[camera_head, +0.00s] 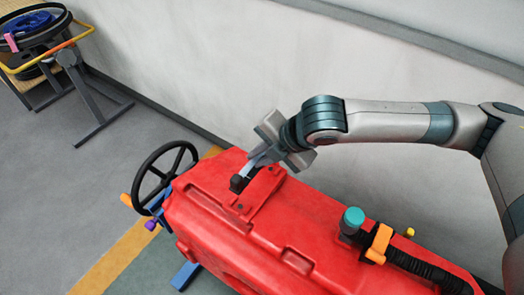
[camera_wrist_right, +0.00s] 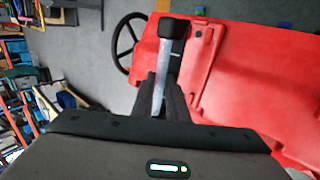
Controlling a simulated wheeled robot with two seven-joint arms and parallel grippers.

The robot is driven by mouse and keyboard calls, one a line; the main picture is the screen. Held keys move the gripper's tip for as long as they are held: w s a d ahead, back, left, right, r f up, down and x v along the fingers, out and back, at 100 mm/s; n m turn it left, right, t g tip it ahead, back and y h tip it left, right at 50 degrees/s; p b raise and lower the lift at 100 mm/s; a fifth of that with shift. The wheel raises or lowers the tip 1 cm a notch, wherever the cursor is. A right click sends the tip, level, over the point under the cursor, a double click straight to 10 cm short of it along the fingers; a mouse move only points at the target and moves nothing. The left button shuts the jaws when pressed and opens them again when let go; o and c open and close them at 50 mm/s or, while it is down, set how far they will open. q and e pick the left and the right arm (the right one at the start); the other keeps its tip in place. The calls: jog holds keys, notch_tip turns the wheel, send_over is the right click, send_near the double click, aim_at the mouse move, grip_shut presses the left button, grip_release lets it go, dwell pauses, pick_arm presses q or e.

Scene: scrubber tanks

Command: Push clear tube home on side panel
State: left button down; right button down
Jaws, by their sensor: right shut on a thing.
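The clear tube (camera_head: 250,168) is a short pale, see-through length at the left end of the red tank (camera_head: 225,215). My right gripper (camera_head: 260,157) is shut on it from above. In the right wrist view the clear tube (camera_wrist_right: 166,62) runs up from between my fingers (camera_wrist_right: 160,88) to a black fitting (camera_wrist_right: 174,27). In the head view this black fitting (camera_head: 238,184) sits by the raised red side panel (camera_head: 262,190). The tube's lower end meets the black fitting; I cannot tell how deep it sits. My left gripper is not in view.
A black steering wheel (camera_head: 165,172) stands left of the tank. A teal cap (camera_head: 353,217), an orange clamp (camera_head: 379,243) and a black corrugated hose (camera_head: 425,270) lie along the tank's right part. The wall (camera_head: 205,75) is close behind. A stand (camera_head: 80,85) is far left.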

aim_at(260, 169)
jog(key=shift+f, duration=0.1)
dwell(0.3)
jog(key=shift+s+f+b, duration=0.1)
jog(key=shift+f+b, duration=2.3)
jog(key=shift+b, duration=0.05)
jog(key=shift+f, duration=0.15)
jog(key=shift+f, duration=0.45)
jog(key=shift+f, duration=0.3)
jog(key=shift+f+b, duration=0.3)
jog(key=shift+f, duration=0.05)
jog(key=shift+f, duration=0.95)
jog(key=shift+r+p, duration=0.1)
jog(key=shift+p, duration=0.25)
dwell(0.8)
